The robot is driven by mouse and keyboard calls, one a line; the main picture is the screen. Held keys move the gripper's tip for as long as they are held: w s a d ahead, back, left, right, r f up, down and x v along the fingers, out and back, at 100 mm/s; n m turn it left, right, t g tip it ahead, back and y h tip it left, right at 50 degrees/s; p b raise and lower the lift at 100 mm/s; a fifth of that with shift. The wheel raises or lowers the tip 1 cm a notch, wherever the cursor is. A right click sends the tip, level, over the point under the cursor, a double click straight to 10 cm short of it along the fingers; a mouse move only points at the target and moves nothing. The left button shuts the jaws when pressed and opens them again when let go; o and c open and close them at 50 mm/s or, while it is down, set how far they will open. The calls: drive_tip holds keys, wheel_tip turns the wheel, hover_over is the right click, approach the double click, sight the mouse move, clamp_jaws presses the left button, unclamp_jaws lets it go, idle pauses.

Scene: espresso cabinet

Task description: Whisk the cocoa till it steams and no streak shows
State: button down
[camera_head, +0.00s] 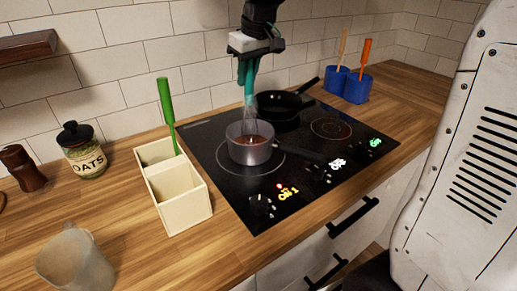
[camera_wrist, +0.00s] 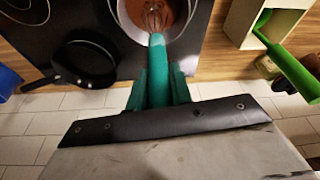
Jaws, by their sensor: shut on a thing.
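The saucepan (camera_head: 245,156) stands on the front left ring of the black cooktop (camera_head: 215,172), with brown cocoa (camera_head: 262,141) inside. The cocoa also shows in the wrist view (camera_wrist: 178,12). I see no clear steam, and streaks are too small to tell. My gripper (camera_head: 247,76) is above the pan, shut on the teal handle of a whisk (camera_head: 250,102). The whisk points down, with its wire end (camera_wrist: 155,14) in the pan at the cocoa; its lowest part is hidden. A red light and yellow "ON 1" (camera_head: 288,192) glow by the left front knob.
A black frying pan (camera_head: 281,106) sits behind the saucepan. A cream divided holder (camera_head: 184,201) with a green-handled tool (camera_head: 166,108) stands left of the cooktop. Blue pots (camera_head: 352,87) with utensils stand at back right. An oats jar (camera_head: 84,158) and a jug (camera_head: 74,262) are left.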

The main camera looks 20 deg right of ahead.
drive_tip(key=shift+r, duration=4.2)
wheel_tip(320, 180, up, 4)
drive_tip(key=shift+f, duration=0.25)
drive_tip(key=shift+r, duration=0.65)
